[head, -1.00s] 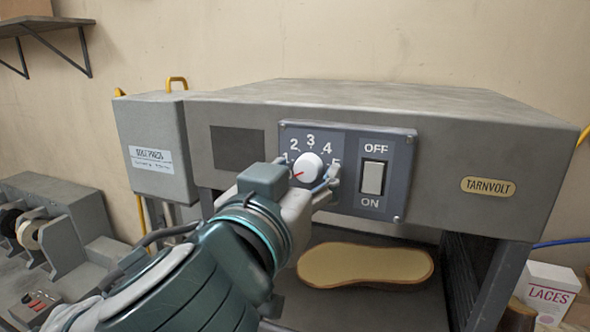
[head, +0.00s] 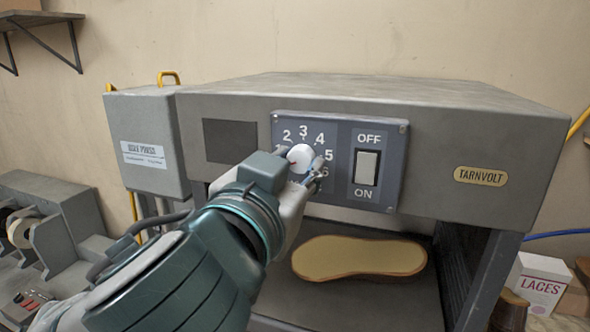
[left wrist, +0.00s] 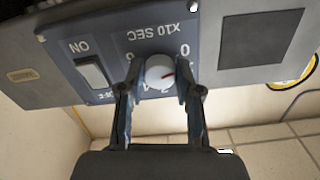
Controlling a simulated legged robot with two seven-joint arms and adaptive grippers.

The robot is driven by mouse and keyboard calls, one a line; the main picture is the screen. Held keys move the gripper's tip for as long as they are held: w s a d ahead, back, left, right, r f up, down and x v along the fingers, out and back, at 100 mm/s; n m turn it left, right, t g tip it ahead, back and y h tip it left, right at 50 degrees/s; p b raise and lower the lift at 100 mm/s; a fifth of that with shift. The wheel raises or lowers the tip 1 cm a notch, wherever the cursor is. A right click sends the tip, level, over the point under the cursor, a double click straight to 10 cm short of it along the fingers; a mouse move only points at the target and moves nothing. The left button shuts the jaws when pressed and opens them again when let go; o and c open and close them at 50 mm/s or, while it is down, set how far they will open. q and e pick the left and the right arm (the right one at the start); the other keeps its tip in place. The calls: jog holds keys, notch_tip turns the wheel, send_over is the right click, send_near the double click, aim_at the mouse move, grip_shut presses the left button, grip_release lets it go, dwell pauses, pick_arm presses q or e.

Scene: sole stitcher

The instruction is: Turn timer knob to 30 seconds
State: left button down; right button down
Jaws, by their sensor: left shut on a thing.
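The timer knob (head: 300,155) is white and round with a red pointer line, set in a dark panel (head: 332,200) with numbers around it. My left gripper (head: 303,166) is at the knob, its fingers on either side, shut on it. In the head view a little red shows at the knob's left side, near the partly hidden 1. The left wrist view is upside down; there the knob (left wrist: 160,72) sits between both fingers (left wrist: 158,76), with its red line toward the right. "X10 SEC" (left wrist: 155,33) is printed by the dial. My right gripper is not in view.
A white rocker switch (head: 367,167) marked OFF and ON is right of the dial. A tan sole (head: 358,258) lies in the open bay below. A grey box (head: 147,145) stands left of the machine. A LACES box (head: 542,280) is at lower right.

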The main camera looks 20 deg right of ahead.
pick_arm(q)
jog(key=m, duration=0.5)
jog(key=shift+m, duration=0.3)
jog(key=m, duration=1)
jog(key=shift+m+p, duration=0.3)
jog(key=shift+m, duration=0.1)
jog(key=m, duration=0.4)
jog(key=shift+f+m, duration=0.15)
jog(key=shift+m, duration=0.25)
jog(key=shift+d, duration=0.1)
jog(key=c, duration=1)
grip_release()
jog(key=shift+o, duration=1.1)
